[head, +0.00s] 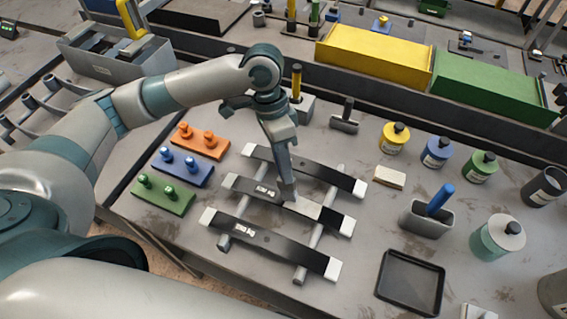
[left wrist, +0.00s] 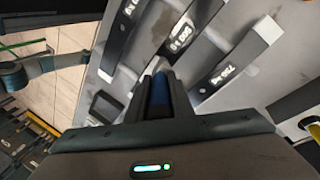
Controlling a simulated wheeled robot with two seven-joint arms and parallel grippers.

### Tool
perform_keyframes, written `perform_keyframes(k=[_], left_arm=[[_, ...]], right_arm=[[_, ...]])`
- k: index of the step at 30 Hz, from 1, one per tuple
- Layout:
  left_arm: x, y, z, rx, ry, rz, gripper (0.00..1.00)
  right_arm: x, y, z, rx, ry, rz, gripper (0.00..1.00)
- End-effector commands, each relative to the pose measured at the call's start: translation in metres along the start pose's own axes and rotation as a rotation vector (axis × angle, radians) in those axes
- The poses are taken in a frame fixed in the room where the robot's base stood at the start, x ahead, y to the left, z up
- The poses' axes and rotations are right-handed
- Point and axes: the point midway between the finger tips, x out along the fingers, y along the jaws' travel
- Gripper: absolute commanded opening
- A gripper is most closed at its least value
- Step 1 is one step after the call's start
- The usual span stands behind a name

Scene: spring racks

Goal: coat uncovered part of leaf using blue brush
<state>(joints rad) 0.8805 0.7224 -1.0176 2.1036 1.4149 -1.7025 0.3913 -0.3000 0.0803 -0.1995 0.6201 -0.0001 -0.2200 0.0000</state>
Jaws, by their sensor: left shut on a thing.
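Three dark leaves with pale ends lie across two grey rails on the bench in the head view: a far leaf (head: 310,170), a middle leaf (head: 247,186) and a near leaf (head: 275,243). The middle leaf has a bare light-grey stretch (head: 303,207) right of its label; the rest looks black. My left gripper (head: 288,190) points down over this stretch. In the left wrist view it is shut on a blue-handled brush (left wrist: 160,92). The brush tip is hidden, so I cannot tell whether it touches the leaf. My right gripper is not in view.
A grey cup with a blue handle (head: 440,198) stands right of the leaves, near a black tray (head: 410,283). Yellow (head: 394,138), blue (head: 437,152) and green (head: 481,166) pots stand behind. Orange, blue and green peg blocks (head: 186,166) sit at left.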

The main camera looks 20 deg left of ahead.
Motion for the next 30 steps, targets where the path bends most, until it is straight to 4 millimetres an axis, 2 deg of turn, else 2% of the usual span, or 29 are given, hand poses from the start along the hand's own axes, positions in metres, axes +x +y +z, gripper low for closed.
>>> perform_keyframes(k=[8, 21, 30], left_arm=[[0.002, 0.0, -0.001, 0.0, 0.0, 0.001, 0.0], [0.005, 0.019, -0.02, 0.001, 0.0, 0.001, 0.0], [0.01, 0.022, -0.025, 0.0, 0.001, 0.0, 0.0]], right_arm=[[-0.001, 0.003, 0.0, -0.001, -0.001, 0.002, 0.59], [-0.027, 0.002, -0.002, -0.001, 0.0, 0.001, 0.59], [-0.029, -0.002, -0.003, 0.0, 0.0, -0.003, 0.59]])
